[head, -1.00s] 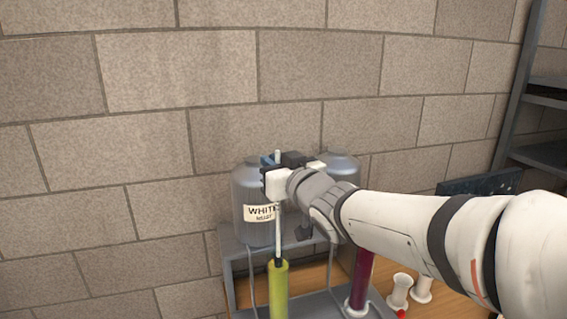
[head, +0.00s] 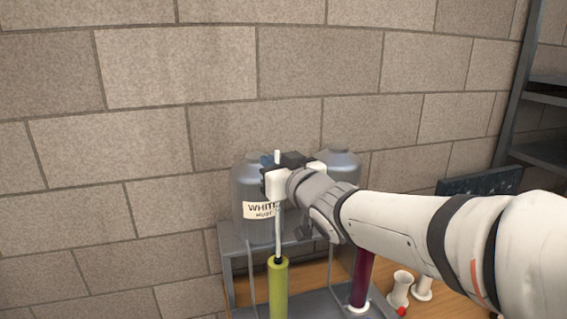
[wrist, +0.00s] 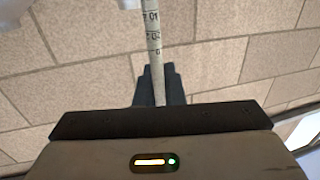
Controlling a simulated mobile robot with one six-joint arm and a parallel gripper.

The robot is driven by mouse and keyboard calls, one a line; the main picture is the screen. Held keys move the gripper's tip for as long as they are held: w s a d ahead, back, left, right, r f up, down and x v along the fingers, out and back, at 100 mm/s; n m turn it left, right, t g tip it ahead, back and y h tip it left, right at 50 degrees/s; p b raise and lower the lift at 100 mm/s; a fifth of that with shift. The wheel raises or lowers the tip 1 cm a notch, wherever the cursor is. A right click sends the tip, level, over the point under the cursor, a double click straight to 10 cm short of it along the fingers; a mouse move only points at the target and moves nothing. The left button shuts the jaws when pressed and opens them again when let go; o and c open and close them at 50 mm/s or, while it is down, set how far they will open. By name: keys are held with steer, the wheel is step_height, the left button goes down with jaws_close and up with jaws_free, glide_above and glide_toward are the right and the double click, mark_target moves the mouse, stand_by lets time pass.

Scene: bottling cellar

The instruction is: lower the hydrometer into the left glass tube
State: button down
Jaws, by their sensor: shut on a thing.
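My gripper (head: 277,182) is shut on the hydrometer (head: 278,232), a thin pale rod held upright by its stem. The wrist view shows the marked stem of the hydrometer (wrist: 153,40) rising from between the dark fingers of my gripper (wrist: 158,88). The left glass tube (head: 278,293) is filled with yellow-green liquid and stands below my gripper. The hydrometer's dark lower end is at the tube's mouth; I cannot tell whether it is just inside or just above the rim. The tube's foot is out of view.
A second tube with dark red liquid (head: 361,280) stands to the right. Two grey vessels, one labelled WHITE MUST (head: 250,222), stand on a grey shelf behind. White spool-shaped pieces (head: 399,288) and a red item (head: 401,311) are at the lower right. A stone wall (head: 150,130) closes the back.

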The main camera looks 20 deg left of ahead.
mark_target(279, 219)
steer(key=shift+f+b, duration=5.5)
steer(key=shift+f, duration=0.5)
steer(key=c, duration=1.5)
jaws_free()
steer(key=shift+o, duration=0.2)
steer(key=v, duration=0.8)
